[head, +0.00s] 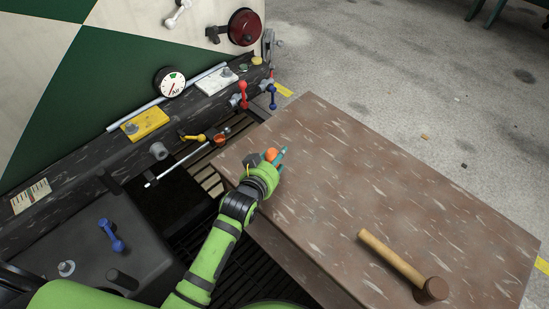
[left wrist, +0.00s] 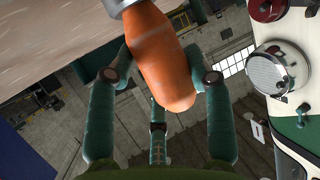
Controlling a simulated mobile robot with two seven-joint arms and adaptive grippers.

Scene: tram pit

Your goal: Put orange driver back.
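The orange driver (left wrist: 163,60) shows its rounded handle close up in the left wrist view, with a grey metal collar at the top edge. My left gripper (left wrist: 160,62) has its teal fingers closed against both sides of the handle. In the head view the left gripper (head: 277,158) is above the brown table's near left corner, with a bit of the orange handle (head: 271,154) showing between the fingers. The driver's shaft is hidden or too small to tell there. My right gripper is not in view.
A mallet (head: 400,264) lies on the brown table (head: 380,170), whose middle is clear. Left of the table, a dark ledge carries a yellow plate (head: 145,124), a red lever (head: 243,94) and a blue lever (head: 271,97).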

